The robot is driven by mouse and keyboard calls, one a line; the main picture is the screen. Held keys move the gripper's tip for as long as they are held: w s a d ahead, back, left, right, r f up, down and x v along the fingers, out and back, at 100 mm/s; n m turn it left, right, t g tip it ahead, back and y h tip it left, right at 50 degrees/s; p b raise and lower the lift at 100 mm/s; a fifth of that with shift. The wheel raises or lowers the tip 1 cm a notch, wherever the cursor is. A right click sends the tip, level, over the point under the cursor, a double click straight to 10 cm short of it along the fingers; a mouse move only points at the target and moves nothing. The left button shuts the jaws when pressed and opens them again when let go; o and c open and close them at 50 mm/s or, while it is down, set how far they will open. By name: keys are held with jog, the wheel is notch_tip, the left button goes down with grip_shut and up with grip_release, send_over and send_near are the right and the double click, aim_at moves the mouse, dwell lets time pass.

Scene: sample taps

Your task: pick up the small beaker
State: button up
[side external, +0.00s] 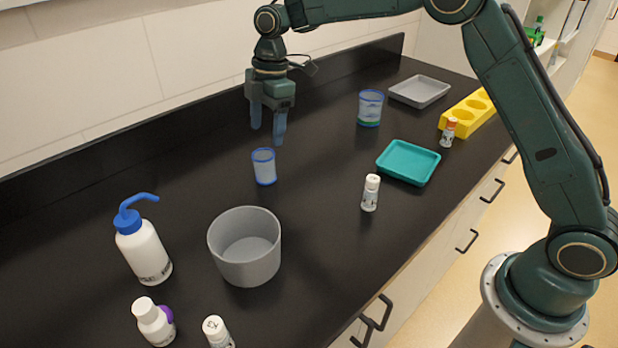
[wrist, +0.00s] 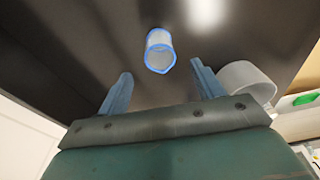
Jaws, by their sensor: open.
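The small beaker (side external: 264,167) is clear with a blue rim and stands upright on the black bench, left of the centre of the side view. In the wrist view the small beaker (wrist: 160,52) lies beyond the fingertips, roughly between their lines. My gripper (side external: 267,132) is open and empty, with its blue fingers pointing down, just behind the beaker and apart from it. Both fingers of my gripper (wrist: 160,82) show in the wrist view with a wide gap. A larger beaker (side external: 370,108) with a blue rim and green contents stands farther back to the right.
A grey round tub (side external: 244,248) stands in front of the small beaker. A wash bottle (side external: 143,248) is at the left. A teal tray (side external: 408,162), a white vial (side external: 370,193), a grey tray (side external: 419,91) and a yellow rack (side external: 467,115) are to the right. The bench around the small beaker is clear.

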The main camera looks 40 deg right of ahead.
aim_at(264, 168)
jog(key=shift+a+f, duration=0.25)
jog(key=shift+f, duration=1.2)
jog(key=shift+a+f, duration=0.2)
jog(key=shift+f, duration=1.2)
jog(key=shift+f, duration=0.1)
jog(key=shift+w+a+f, duration=0.1)
jog(key=shift+a+f, duration=0.15)
jog(key=shift+f, duration=1)
jog(key=shift+a+f, duration=0.2)
jog(key=shift+f, duration=1)
jog(key=shift+c, duration=0.5)
jog(key=c, duration=0.9)
